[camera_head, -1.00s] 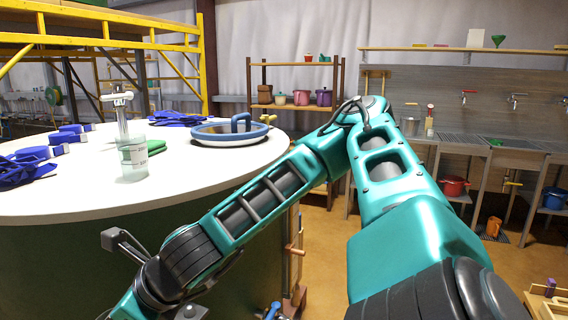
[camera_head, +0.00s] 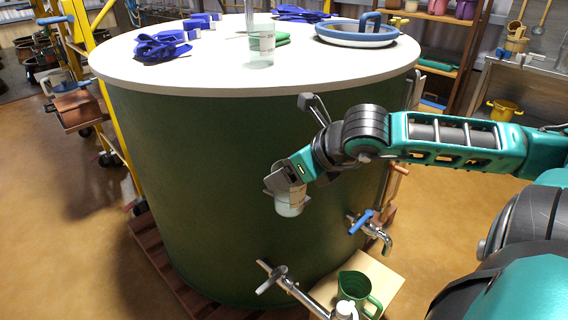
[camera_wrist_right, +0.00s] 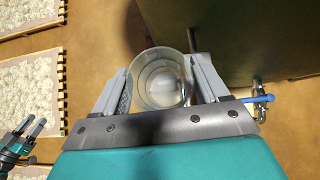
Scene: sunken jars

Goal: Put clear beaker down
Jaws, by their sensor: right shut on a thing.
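A clear beaker (camera_head: 290,203) with a pale label hangs roughly upright in my right gripper (camera_head: 284,182), in front of the green tank wall. In the right wrist view the beaker (camera_wrist_right: 162,80) sits between both fingers of my right gripper (camera_wrist_right: 160,85), with pale content or a pale base at its bottom. Another clear beaker (camera_head: 261,46) stands on the white tank top (camera_head: 200,80). My left gripper (camera_wrist_right: 30,133) shows only small at the left edge of the wrist view; its jaw gap is unclear.
A tap with a blue handle (camera_head: 362,218) and a metal valve (camera_head: 275,280) stick out of the tank wall. A green jug (camera_head: 358,291) stands below on a wooden surface (camera_head: 388,278). Blue gloves (camera_head: 160,46) and a blue-rimmed lid (camera_head: 350,38) lie on the tank top.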

